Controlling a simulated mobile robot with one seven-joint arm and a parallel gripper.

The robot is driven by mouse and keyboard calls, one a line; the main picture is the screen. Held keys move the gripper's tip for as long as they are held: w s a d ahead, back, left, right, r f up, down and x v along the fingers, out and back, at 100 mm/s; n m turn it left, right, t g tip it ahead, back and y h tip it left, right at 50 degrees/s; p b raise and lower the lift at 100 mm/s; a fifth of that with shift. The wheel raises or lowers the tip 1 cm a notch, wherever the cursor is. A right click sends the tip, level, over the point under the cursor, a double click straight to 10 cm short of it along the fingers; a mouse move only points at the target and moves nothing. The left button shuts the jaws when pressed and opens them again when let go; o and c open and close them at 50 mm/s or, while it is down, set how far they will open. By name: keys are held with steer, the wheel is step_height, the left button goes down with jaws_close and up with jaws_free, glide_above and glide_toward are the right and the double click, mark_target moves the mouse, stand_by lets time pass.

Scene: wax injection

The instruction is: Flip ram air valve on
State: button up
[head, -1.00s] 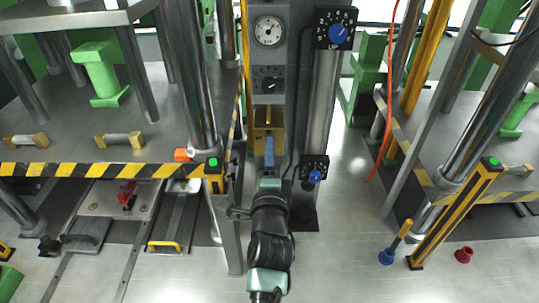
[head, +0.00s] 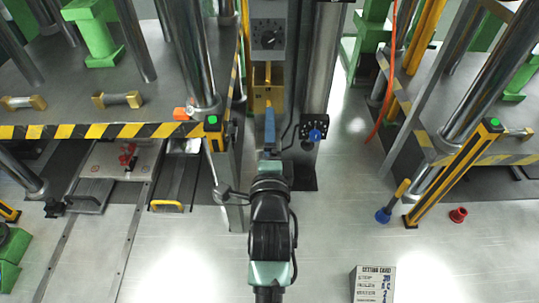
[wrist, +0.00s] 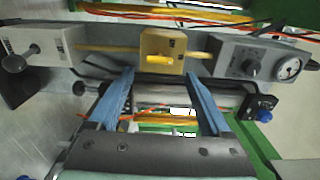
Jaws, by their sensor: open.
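The valve is a yellow block on the dark machine column, straight ahead in the head view (head: 262,80). In the wrist view the yellow valve block (wrist: 175,43) shows a yellow lever-like bar on its face and a yellow pipe on each side. I take it to be the ram air valve; no label is legible. My gripper (head: 269,108) has blue fingers and points at the column just below the block. In the wrist view my gripper (wrist: 160,75) is open and empty, its fingertips on either side of the lever and apart from it.
A grey panel with a dial (head: 268,37) sits above the valve. A blue knob (head: 315,135) is to its right. A striped press table (head: 100,130) stands left. A yellow-black post (head: 455,172) stands right. A card (head: 373,284) is low in front; the floor is mostly clear.

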steer(key=s+b, duration=0.3)
steer(key=s, duration=0.4)
steer(key=shift+s, duration=0.15)
stand_by(0.3)
